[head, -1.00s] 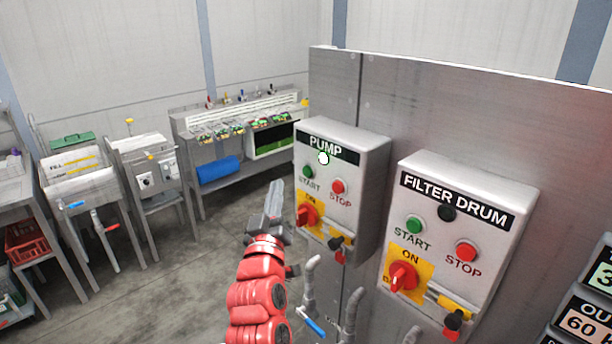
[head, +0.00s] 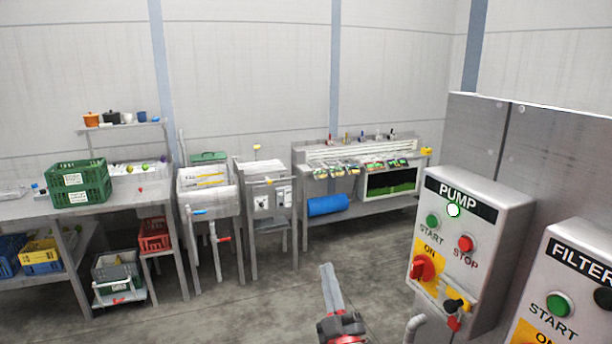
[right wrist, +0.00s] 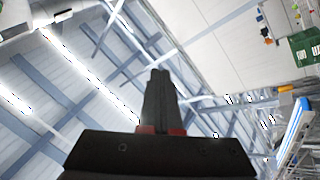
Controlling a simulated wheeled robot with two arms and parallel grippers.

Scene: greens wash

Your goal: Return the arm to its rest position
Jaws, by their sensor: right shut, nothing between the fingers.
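My right gripper (head: 329,285) is at the bottom middle of the head view, pointing up, with its fingers together and nothing between them. It is in front of open floor, to the left of the PUMP box (head: 502,215) and apart from it. The right wrist view shows the same shut fingers (right wrist: 160,78) against the ceiling. Most of my right arm is below the frame. My left gripper is not in view.
The FILTER DRUM box (head: 590,277) is at the right edge, on a metal panel (head: 560,150). A sink stand (head: 208,203), a steel bench (head: 415,206) and a table with a green crate (head: 78,182) stand further back. Grey floor (head: 250,310) lies open between.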

